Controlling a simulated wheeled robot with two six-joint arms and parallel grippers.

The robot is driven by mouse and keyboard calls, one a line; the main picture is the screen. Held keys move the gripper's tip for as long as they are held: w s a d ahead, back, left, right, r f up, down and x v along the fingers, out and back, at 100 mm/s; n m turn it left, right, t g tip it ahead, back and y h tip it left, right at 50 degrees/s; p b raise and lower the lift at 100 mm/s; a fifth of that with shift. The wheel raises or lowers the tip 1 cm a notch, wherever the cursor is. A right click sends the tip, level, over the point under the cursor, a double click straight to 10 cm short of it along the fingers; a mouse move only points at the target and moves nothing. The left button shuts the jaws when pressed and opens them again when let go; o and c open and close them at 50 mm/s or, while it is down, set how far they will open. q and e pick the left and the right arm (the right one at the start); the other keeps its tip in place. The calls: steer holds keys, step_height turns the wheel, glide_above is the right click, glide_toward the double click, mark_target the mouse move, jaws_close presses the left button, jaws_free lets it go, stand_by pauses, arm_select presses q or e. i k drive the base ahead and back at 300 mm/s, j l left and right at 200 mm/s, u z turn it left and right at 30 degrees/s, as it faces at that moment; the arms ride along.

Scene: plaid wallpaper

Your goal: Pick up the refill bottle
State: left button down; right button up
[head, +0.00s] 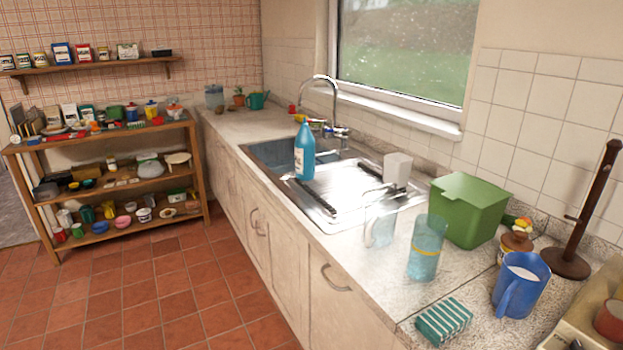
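Neither of my grippers is in view, and nothing touches the blue bottle.
A green lidded box (468,210), a blue mug (520,285), a striped sponge (443,321) and a dark wooden stand (585,215) crowd the right counter. A faucet (330,105) rises behind the sink. Loaded shelves (150,183) stand at left. The tiled floor (150,290) is clear.

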mark_target(305, 142)
steer(key=i+j+z, duration=0.2)
steer(key=z, duration=0.15)
steer(key=i+j+z, duration=0.15)
steer(key=j+z, duration=0.15)
steer(key=i+j+z, duration=0.15)
steer(key=j+z, duration=0.2)
